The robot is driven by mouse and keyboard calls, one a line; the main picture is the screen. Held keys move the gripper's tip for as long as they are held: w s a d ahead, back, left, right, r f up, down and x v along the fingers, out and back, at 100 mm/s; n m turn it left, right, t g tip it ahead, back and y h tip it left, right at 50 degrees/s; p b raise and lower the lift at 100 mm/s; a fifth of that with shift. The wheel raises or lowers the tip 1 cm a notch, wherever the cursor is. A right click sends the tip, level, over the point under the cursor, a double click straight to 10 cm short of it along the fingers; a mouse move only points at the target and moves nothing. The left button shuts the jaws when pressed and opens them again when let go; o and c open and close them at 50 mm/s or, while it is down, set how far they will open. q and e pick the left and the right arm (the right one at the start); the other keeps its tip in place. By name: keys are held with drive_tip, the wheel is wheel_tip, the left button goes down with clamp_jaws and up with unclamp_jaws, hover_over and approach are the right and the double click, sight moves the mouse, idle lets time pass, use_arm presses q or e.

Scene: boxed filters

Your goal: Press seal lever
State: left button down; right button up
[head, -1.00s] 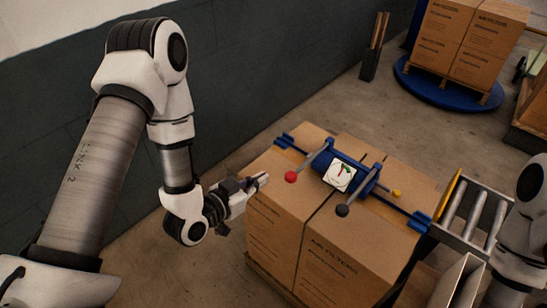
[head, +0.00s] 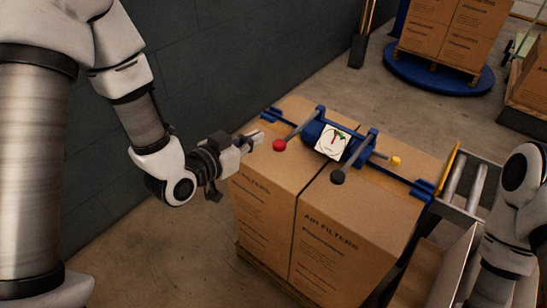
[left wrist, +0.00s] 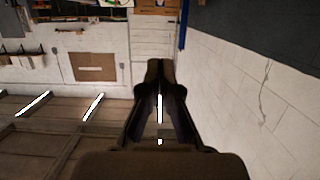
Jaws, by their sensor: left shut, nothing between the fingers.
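A blue strapping tool (head: 327,134) sits on top of two cartons (head: 300,195). It has a white dial (head: 332,142) with red and green marks. One grey lever ends in a red knob (head: 279,145), another in a black knob (head: 338,177). A small yellow knob (head: 396,161) is at its right side. Which lever is the seal lever cannot be told from any label. My left gripper (head: 257,136) is shut and empty, just left of the red knob, seemingly apart from it. The left wrist view shows its closed fingers (left wrist: 160,75). My right gripper is out of view.
A roller conveyor (head: 468,190) stands right of the cartons, near my right arm. Stacked cartons (head: 450,38) rest on a blue round platform (head: 438,80) at the back. A dark wall (head: 215,70) runs behind my left arm. Bare floor lies left of the cartons.

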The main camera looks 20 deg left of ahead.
sight(276, 148)
use_arm(q)
drive_tip(key=b+x, duration=0.1)
drive_tip(key=x, duration=0.7)
drive_tip(key=shift+d, duration=0.1)
drive_tip(key=f, duration=0.4)
drive_tip(key=shift+s+b, duration=0.25)
drive_tip(key=shift+b, duration=0.05)
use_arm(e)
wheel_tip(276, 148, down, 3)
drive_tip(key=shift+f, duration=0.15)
use_arm(q)
drive_tip(key=shift+r, duration=0.1)
